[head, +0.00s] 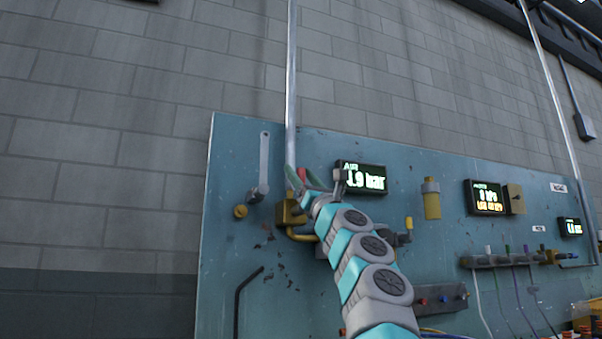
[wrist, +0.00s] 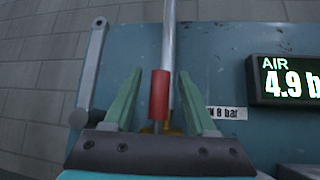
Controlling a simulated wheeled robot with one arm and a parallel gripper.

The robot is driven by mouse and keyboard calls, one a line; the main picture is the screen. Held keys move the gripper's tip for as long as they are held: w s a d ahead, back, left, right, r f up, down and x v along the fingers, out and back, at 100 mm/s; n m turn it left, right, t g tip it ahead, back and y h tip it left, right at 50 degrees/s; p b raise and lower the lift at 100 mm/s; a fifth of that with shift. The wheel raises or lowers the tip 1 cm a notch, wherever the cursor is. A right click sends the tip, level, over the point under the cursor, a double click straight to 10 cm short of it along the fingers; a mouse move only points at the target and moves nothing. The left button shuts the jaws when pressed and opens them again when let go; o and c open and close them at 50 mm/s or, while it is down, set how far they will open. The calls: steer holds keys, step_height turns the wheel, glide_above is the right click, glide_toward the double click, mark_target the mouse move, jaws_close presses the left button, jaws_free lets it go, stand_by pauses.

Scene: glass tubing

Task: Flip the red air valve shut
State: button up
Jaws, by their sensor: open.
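The red air valve handle (wrist: 159,95) stands upright between my open fingers in the wrist view, in front of a vertical metal pipe (wrist: 168,40). A small part of the red handle (head: 302,173) shows in the head view, at the foot of the pipe above a brass valve body (head: 288,213). My gripper (wrist: 158,88) is open, with one green finger on each side of the handle and a visible gap on both sides. In the head view my gripper (head: 306,180) partly covers the handle and valve.
The AIR display (wrist: 288,82) right of the valve reads 4.9 bar. A grey lever (head: 264,165) is mounted left of the pipe on the blue panel (head: 235,240). A yellow cylinder (head: 431,198) and other displays sit further right. The panel's lower left is mostly clear.

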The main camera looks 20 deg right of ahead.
jaws_close()
stand_by(0.4)
stand_by(1.0)
